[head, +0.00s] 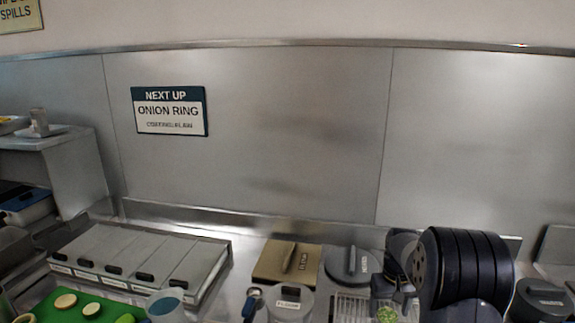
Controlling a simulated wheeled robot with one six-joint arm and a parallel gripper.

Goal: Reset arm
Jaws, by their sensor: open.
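My arm comes up at the lower right, with its large black ribbed link in front of the counter. My gripper (393,298) is the dark part just left of that link. It is open, with its fingers pointing down above a wire rack (352,306). A small green item (388,314) shows just below the fingers at the bottom edge. I cannot tell what it is, or whether the fingers touch it. I see nothing held between the fingers.
Lidded bins (130,262) stand left, behind a green board (75,308) with round pieces. A brown-lidded container (287,262), a grey-lidded pot (348,266), a small labelled pot (292,304) and a dark-lidded pot (543,300) surround the arm. A sign (169,111) reads "NEXT UP ONION RING".

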